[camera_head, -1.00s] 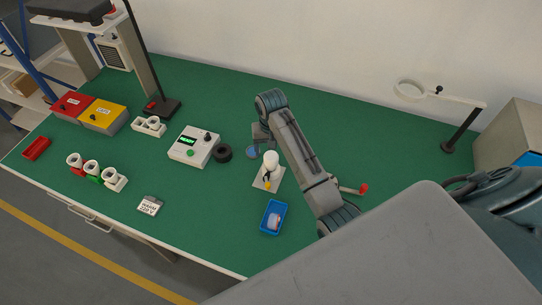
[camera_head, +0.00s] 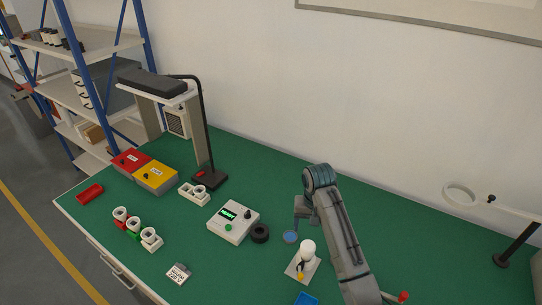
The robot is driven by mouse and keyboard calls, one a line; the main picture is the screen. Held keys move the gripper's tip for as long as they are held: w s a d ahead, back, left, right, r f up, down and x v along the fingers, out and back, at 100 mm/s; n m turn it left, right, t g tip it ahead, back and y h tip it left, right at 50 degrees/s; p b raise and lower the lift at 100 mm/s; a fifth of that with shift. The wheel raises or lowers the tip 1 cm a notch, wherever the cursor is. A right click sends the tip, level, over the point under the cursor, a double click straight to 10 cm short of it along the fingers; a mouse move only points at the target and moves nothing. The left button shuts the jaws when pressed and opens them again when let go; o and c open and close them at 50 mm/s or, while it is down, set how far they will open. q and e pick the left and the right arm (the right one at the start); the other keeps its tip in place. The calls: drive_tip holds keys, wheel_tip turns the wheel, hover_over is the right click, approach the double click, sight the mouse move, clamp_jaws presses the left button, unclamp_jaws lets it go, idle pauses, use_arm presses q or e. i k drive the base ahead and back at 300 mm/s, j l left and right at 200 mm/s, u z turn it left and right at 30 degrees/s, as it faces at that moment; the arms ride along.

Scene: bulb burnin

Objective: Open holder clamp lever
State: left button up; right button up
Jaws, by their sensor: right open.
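A white cylindrical holder (camera_head: 307,251) stands upright on a pale square plate (camera_head: 293,272), with a small yellow part (camera_head: 300,276) low at its front. I cannot tell whether the yellow part is the clamp lever or how it is set. My right gripper (camera_head: 298,229) points down just behind and left of the holder, apart from it. It is open, and its fingers show small and dark. A blue round piece (camera_head: 291,237) lies by its tips; contact is unclear. A red-tipped rod (camera_head: 402,297) shows right of my right arm, partly hidden by it. My left gripper is out of view.
A white tester box (camera_head: 233,222) with a lit display and a black ring (camera_head: 260,233) stand left of the holder. A blue tray (camera_head: 306,299) is cut off at the bottom. A ring-headed stand (camera_head: 505,258) is at right. Green bench (camera_head: 270,180) behind is clear.

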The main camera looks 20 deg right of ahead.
sight(300, 266)
drive_tip(key=k+j, duration=0.5)
drive_tip(key=k, duration=0.2)
drive_tip(key=k+j, duration=0.5)
drive_tip(key=k, duration=0.15)
